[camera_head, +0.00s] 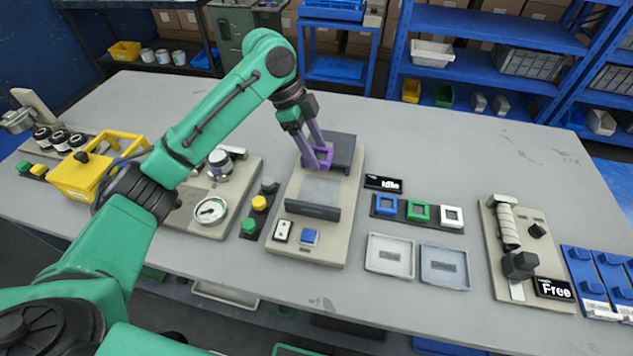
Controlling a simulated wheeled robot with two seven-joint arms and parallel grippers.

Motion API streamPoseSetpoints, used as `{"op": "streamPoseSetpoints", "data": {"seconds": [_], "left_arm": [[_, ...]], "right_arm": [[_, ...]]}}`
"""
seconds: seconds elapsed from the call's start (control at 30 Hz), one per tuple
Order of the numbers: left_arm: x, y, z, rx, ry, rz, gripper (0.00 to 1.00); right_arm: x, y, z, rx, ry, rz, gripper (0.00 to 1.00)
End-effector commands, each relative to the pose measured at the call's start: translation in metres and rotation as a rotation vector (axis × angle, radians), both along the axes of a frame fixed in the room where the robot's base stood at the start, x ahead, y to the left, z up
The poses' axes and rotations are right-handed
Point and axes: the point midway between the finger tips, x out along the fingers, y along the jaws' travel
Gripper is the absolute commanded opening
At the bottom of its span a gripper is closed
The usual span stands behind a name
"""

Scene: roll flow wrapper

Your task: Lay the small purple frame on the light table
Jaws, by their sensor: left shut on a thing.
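The small purple frame (325,158) is between the purple-grey fingers of my left gripper (318,152), which is shut on it. It is over or against the front of a dark block (343,146) at the back of a beige station (306,247); whether it touches anything below is unclear. In front of it, on the same station, is a grey flat-topped panel (320,191), with nothing on it. I cannot tell which of these is the light table. My right gripper is not in view.
Blue (384,212), green (411,213) and white (445,216) frames sit in a dark holder beside an "Idle" sign (383,183). Two shallow trays (389,271) stand in front. A gauge fixture (210,222) is left, a "Free" fixture (535,256) right. The back right is clear.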

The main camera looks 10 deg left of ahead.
Motion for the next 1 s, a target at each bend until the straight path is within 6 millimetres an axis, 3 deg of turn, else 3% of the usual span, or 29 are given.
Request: {"op": "streamPoseSetpoints", "data": {"seconds": [0.1, 0.43, 0.53, 0.8, 0.83, 0.9, 1.0], "left_arm": [[-0.001, 0.0, -0.038, 0.001, 0.007, 0.0, 0.11], [0.0, 0.0, -0.101, 0.001, 0.004, 0.001, 0.11], [0.0, 0.0, -0.112, 0.0, 0.0, 0.001, 0.11], [0.0, 0.0, -0.114, 0.0, 0.0, 0.0, 0.11], [0.0, 0.0, -0.114, 0.0, 0.0, 0.0, 0.71], [0.0, 0.0, -0.114, 0.0, 0.0, 0.0, 0.94], [0.0, 0.0, -0.114, 0.0, 0.0, 0.0, 0.94]], "right_arm": [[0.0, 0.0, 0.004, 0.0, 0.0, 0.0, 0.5], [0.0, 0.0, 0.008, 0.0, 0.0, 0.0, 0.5], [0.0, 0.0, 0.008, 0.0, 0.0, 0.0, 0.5], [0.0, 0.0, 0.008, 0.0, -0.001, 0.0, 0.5], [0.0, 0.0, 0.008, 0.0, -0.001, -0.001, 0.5], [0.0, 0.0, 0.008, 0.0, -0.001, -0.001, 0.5], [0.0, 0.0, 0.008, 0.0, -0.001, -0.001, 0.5]]}}
